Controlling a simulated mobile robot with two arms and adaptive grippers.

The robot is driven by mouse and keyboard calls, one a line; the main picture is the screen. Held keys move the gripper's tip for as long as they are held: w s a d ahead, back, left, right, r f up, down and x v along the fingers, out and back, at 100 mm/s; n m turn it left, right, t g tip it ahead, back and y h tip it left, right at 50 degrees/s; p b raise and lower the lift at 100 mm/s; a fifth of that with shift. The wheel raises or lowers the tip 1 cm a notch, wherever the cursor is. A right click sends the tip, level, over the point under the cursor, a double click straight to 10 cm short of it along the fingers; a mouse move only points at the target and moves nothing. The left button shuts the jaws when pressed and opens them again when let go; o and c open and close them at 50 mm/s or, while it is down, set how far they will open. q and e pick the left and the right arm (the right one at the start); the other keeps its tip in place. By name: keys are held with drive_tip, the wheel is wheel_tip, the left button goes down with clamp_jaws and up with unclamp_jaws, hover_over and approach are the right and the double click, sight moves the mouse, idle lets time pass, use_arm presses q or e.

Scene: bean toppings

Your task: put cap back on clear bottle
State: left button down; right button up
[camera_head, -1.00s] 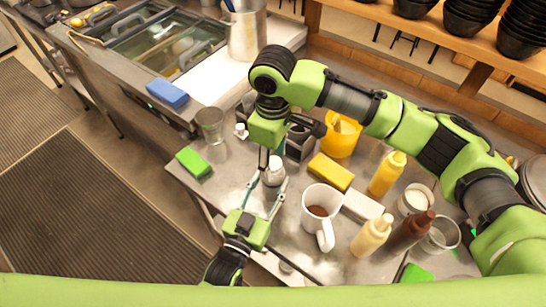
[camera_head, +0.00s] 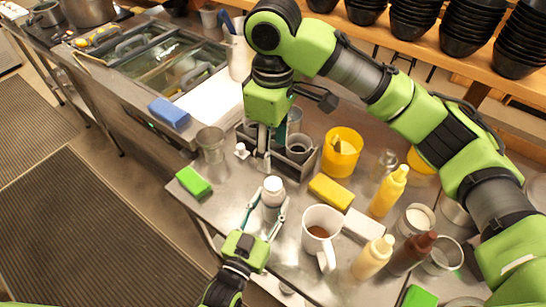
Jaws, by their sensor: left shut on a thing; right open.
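A small clear-to-grey bottle (camera_head: 272,201) with a rounded white top (camera_head: 273,184) stands upright near the counter's front edge. I take the white top to be the cap, but cannot tell whether it is fully seated. My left gripper (camera_head: 267,212) is shut around the bottle's body from the front. My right gripper (camera_head: 262,160) is open, pointing down just behind the bottle, in front of a grey caddy (camera_head: 302,171). It is apart from the bottle; its fingertips are partly hard to make out.
A white mug (camera_head: 310,243), a yellow sponge (camera_head: 331,192) and squeeze bottles (camera_head: 389,193) crowd the right. A small white object (camera_head: 241,150) and a glass (camera_head: 211,144) stand left of the caddy. A green sponge (camera_head: 193,182) lies at the left edge. Bare counter lies left of the bottle.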

use_arm(q)
drive_tip(key=c, duration=1.1)
unclamp_jaws()
drive_tip(key=v, duration=1.2)
